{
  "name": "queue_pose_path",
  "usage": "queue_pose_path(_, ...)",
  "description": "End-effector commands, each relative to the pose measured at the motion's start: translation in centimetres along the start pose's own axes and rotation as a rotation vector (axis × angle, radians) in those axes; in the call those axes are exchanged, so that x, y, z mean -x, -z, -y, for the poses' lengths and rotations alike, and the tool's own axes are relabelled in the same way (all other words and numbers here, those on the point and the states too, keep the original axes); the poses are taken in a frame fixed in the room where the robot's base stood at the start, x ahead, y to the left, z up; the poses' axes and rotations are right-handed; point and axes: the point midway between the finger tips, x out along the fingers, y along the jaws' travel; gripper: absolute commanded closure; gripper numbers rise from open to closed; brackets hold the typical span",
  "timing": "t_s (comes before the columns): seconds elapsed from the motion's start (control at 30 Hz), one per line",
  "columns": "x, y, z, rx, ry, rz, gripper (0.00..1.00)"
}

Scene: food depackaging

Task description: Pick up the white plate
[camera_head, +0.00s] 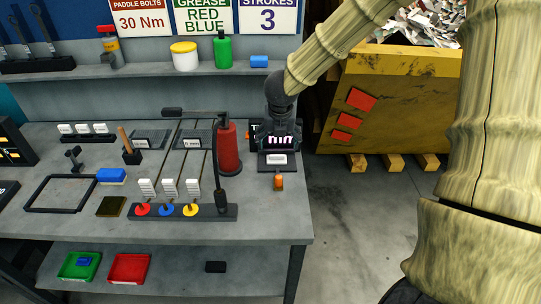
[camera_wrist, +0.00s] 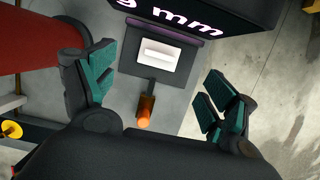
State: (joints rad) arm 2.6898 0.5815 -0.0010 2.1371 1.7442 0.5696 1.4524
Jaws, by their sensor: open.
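The white plate (camera_head: 277,159) is a small, flat rectangle on a dark pad at the foot of a black measuring device with a lit display (camera_head: 279,140), near the bench's right end. In the wrist view the white plate (camera_wrist: 158,57) lies between and beyond my fingertips, apart from both. My gripper (camera_wrist: 160,98) is open and empty, with teal-padded fingers spread wide. In the head view my gripper (camera_head: 279,122) is above and behind the plate, partly overlapping the device. The gap in height to the plate is hard to judge.
An orange-tipped handle (camera_wrist: 146,110) juts from the pad's near side. A red cylinder (camera_head: 228,149) with a black lever stands close on the left. The grey bench (camera_head: 275,224) is clear in front. A shelf (camera_head: 130,71) runs behind.

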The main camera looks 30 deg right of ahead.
Motion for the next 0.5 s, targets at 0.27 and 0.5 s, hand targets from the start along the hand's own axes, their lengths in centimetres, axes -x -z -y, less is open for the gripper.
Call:
queue_pose_path(0.27, -4.0, -1.4, -1.3, 0.007, 0.011, -0.015, 0.14)
queue_pose_path(0.5, -5.1, -1.6, -1.5, 0.008, 0.013, -0.018, 0.14)
